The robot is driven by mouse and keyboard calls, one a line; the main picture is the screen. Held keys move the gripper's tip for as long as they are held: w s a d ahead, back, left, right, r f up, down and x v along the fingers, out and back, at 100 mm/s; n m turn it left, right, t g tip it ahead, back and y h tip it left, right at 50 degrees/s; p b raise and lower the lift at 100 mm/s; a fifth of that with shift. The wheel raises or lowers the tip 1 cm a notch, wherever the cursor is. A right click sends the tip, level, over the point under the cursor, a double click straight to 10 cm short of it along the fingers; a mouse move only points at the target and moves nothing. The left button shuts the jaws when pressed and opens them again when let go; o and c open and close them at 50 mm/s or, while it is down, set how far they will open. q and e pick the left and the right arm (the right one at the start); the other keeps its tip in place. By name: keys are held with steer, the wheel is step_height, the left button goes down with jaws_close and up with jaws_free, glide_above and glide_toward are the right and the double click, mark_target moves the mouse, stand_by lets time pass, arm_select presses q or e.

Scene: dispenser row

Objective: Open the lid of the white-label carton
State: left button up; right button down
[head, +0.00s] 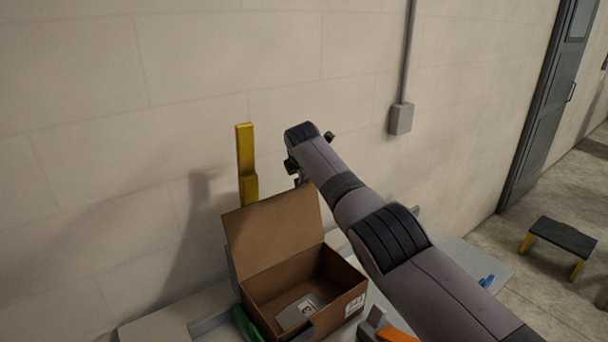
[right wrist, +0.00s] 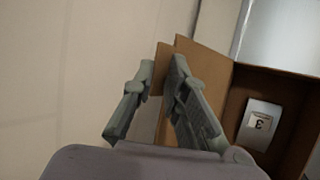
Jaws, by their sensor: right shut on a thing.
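The brown carton (head: 300,285) stands on the table with a white label (head: 355,305) on its side. Its lid (head: 275,230) stands raised at the back left, and the box is open. Inside lies a pale item marked "3", also seen in the right wrist view (right wrist: 260,122). My right gripper (right wrist: 163,65) is shut on the lid, with a finger on each side of the cardboard (right wrist: 166,92). In the head view the right gripper is mostly hidden behind its own wrist and the lid. My left gripper is not in view.
A yellow post (head: 246,165) stands behind the carton against the block wall. A green object (head: 244,322) is at the carton's left and an orange one (head: 395,335) at its right. A dark step stool (head: 562,238) stands on the floor at right.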

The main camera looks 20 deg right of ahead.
steer(key=c, duration=2)
jaws_free()
steer(key=shift+f, duration=0.1)
steer(key=shift+o, duration=1)
steer(key=shift+w+a, duration=0.1)
steer(key=shift+w, duration=0.1)
steer(key=shift+s, duration=0.1)
steer(key=shift+s+r, duration=0.15)
steer(key=shift+r, duration=0.25)
steer(key=v, duration=1.1)
steer(key=shift+a+f, duration=0.1)
